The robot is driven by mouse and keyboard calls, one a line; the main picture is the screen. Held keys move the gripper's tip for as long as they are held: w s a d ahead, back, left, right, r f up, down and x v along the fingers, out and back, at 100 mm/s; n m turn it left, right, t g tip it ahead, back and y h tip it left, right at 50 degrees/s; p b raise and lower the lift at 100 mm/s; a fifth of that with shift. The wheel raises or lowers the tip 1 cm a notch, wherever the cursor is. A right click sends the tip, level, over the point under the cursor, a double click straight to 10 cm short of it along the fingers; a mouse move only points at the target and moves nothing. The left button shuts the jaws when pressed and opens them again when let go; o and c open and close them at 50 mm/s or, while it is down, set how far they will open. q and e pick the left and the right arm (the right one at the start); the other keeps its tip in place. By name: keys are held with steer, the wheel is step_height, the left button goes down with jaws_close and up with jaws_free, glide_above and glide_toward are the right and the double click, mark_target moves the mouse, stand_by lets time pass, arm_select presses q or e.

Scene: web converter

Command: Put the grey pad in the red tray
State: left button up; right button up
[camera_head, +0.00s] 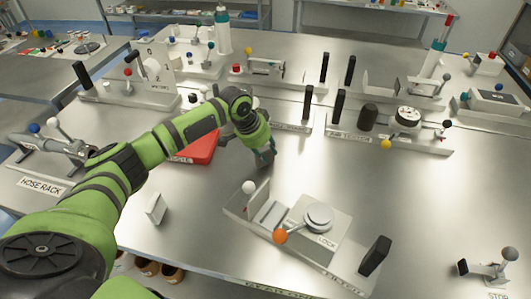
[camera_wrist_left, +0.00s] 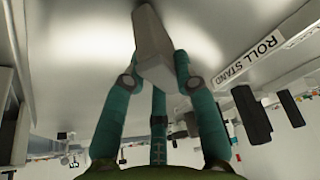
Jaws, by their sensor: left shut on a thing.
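The red tray (camera_head: 202,151) lies on the steel table, partly covered by my left arm. My left gripper (camera_head: 266,159) is to the right of the tray, pointing down over the table. In the left wrist view its teal fingers (camera_wrist_left: 155,80) are closed around a light grey block-shaped piece (camera_wrist_left: 151,40), which looks like the grey pad. In the head view this piece is hidden or too small to make out. My right gripper is not in view.
A fixture marked LOCK (camera_head: 320,238), with an orange knob, stands in front of the gripper. A small white block (camera_head: 155,208) stands at the front left. Behind are several fixtures with black posts, including a roll stand (camera_wrist_left: 252,115). Bare table lies right of the gripper.

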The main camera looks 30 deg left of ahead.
arm_select(q)
steer(key=s+d+r+b, duration=0.2)
steer(key=d+r+b, duration=0.2)
steer(key=d+r, duration=0.6)
steer(key=shift+s+d+r, duration=0.25)
steer(key=shift+s+d, duration=0.15)
steer(key=shift+d, duration=0.2)
